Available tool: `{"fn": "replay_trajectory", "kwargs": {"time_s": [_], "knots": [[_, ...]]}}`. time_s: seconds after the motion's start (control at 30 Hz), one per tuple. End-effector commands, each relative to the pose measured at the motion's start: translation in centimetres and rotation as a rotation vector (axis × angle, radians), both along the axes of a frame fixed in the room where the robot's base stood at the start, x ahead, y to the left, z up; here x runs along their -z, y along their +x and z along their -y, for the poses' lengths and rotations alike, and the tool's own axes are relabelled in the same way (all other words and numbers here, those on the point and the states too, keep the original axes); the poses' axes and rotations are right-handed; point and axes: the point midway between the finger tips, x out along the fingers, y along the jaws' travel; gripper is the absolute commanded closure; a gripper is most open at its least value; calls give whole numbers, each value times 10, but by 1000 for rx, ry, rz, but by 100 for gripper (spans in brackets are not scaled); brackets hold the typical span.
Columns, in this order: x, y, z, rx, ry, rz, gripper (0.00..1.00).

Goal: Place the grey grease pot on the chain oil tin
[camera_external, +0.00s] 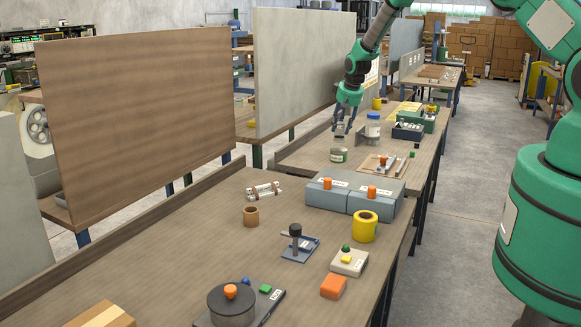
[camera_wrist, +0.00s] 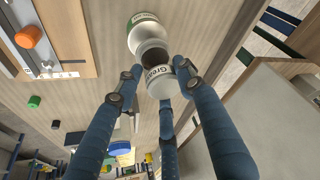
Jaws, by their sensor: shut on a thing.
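My gripper (camera_external: 342,130) points down over the far table, its fingers shut on the grey grease pot (camera_external: 340,139). In the wrist view the pot (camera_wrist: 160,84) sits between the blue fingers of my gripper (camera_wrist: 153,80), with "Grease" lettering on its side. A small tin with a green band (camera_external: 338,155), which appears to be the chain oil tin, stands on the table just below the pot. In the wrist view this tin (camera_wrist: 143,30) is just beyond the pot and partly covered by it. I cannot tell whether pot and tin touch.
A white jar with a blue lid (camera_external: 373,126) stands close to the right of my gripper. Grey-blue boxes with orange knobs (camera_external: 345,200) stand nearer. A tall grey panel (camera_external: 300,65) rises to the left.

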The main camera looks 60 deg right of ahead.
Motion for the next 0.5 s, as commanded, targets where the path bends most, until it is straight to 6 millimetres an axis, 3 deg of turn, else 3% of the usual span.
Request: {"fn": "replay_trajectory", "kwargs": {"time_s": [0.33, 0.5], "knots": [[28, 0, 0, 0, 1, -1, 91], [33, 0, 0, 0, 0, 0, 91]]}}
